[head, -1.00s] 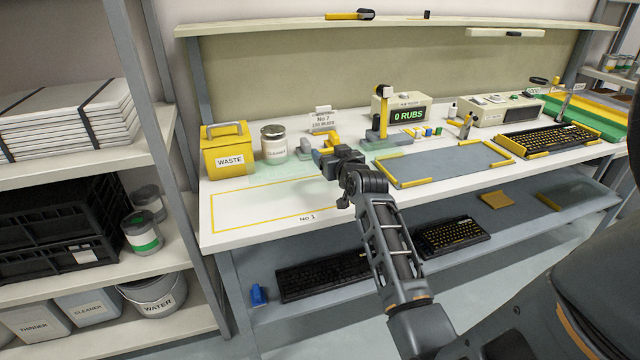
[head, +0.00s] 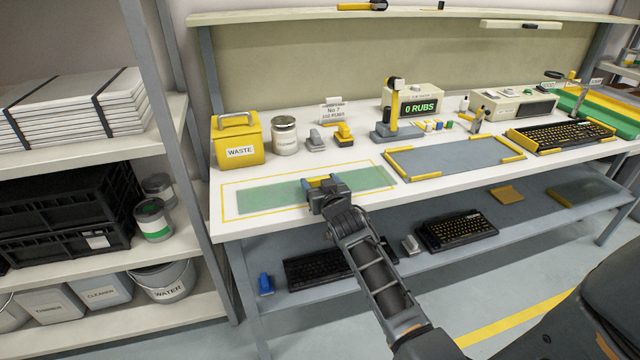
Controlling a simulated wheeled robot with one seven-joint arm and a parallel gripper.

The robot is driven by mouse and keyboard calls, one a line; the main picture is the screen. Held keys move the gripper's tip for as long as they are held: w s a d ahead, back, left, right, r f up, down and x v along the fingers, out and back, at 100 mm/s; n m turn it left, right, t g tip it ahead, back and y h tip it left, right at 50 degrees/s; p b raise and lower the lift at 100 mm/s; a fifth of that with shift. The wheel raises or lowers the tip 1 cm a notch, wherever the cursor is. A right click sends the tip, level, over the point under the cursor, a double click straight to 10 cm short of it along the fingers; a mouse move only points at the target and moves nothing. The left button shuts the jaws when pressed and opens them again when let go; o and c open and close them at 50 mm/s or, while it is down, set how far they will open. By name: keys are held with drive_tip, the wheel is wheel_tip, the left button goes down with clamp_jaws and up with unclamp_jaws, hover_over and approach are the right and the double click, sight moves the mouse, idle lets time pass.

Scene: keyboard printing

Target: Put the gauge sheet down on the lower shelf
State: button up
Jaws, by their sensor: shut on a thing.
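The gauge sheet appears to be the long translucent green sheet (head: 270,195) in the head view. It is over the yellow-outlined area at the left of the bench top. I cannot tell whether it touches the bench or hovers just above. My gripper (head: 322,185) is shut on the sheet near the middle of its front edge, where a small yellow and blue part shows. The lower shelf (head: 350,290) is the grey board under the bench. My arm crosses in front of the shelf and hides part of it.
The shelf holds a dark keyboard (head: 308,270), a blue object (head: 265,283), a grey object (head: 410,244), a yellow-keyed keyboard (head: 457,232) and a tan pad (head: 507,195). The bench edge (head: 290,227) overhangs it. A waste box (head: 238,145) and jar (head: 285,138) stand behind the sheet.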

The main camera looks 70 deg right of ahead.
drive_tip(key=shift+f, duration=0.1)
drive_tip(key=o, duration=1.3)
drive_tip(key=shift+c, duration=0.2)
